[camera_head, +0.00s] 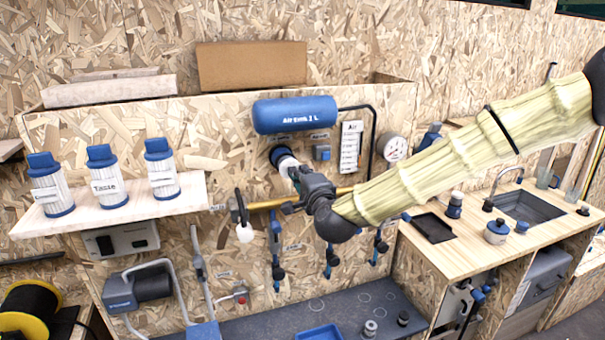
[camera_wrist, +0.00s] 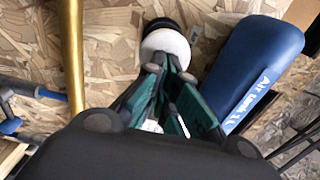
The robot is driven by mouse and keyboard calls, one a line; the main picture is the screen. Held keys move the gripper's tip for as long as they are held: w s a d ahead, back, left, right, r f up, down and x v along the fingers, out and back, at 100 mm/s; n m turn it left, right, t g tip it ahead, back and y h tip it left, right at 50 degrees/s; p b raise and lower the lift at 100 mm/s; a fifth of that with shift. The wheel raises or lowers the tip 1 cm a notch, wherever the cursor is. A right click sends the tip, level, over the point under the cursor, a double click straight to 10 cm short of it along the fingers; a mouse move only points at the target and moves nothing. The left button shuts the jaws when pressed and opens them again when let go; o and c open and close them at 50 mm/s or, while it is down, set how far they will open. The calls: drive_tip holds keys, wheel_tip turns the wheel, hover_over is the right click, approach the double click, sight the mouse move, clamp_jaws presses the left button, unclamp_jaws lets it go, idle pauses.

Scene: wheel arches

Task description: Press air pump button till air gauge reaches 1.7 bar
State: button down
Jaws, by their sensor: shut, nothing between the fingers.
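The blue air tank (camera_head: 295,115), with a printed label, hangs on the chipboard wall and shows at the right of the wrist view (camera_wrist: 255,62). Below it in the head view, a round white-faced knob with a dark base (camera_head: 284,157), likely the pump button, sticks out from the wall. It also shows in the wrist view (camera_wrist: 166,44). My gripper (camera_head: 296,176) is shut and empty, with its fingertips (camera_wrist: 170,70) right at the white face; I cannot tell whether they touch it. The round white gauge (camera_head: 391,148) is right of the tank; its reading is too small to tell.
A brass pipe (camera_head: 265,204) runs along the wall below my gripper and shows in the wrist view (camera_wrist: 73,55). A shelf (camera_head: 130,213) with several blue-capped canisters is at left. A white label panel (camera_head: 351,147) hangs between tank and gauge. A sink counter (camera_head: 470,245) stands at right.

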drive_tip(key=b+x, duration=0.2)
drive_tip(key=shift+w+a, duration=0.1)
drive_tip(key=shift+w, duration=0.3)
drive_tip(key=shift+r, duration=0.1)
drive_tip(key=shift+s, duration=0.1)
drive_tip(key=b+v, duration=0.5)
drive_tip(key=v, duration=0.8)
drive_tip(key=shift+s+b, duration=0.35)
drive_tip(key=shift+b, duration=0.05)
